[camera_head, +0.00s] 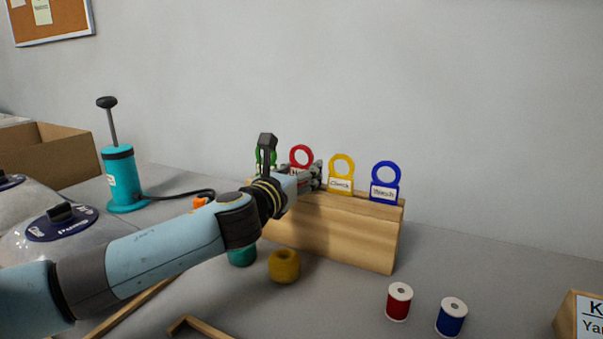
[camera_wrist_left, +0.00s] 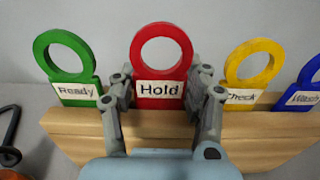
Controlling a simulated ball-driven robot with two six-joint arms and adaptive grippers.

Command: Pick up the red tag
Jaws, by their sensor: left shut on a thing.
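The red tag (camera_wrist_left: 161,75) has a ring top and a white label reading "Hold". It stands upright in a wooden rack (camera_wrist_left: 145,122), between the green "Ready" tag (camera_wrist_left: 66,65) and the yellow "Check" tag (camera_wrist_left: 252,67). In the head view the red tag's ring (camera_head: 302,156) shows above my left gripper (camera_head: 310,178), which covers its lower part. My left gripper is shut on the red tag; in the left wrist view its fingers (camera_wrist_left: 161,100) flank the label. The tag's bottom is hidden in the rack. My right gripper is not in view.
The blue "Wash" tag (camera_head: 385,182) is at the rack's right end. A yellow yarn ball (camera_head: 284,267), a red spool (camera_head: 399,301) and a blue spool (camera_head: 451,317) sit in front. A teal pump (camera_head: 121,178) and cardboard box (camera_head: 62,155) stand left.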

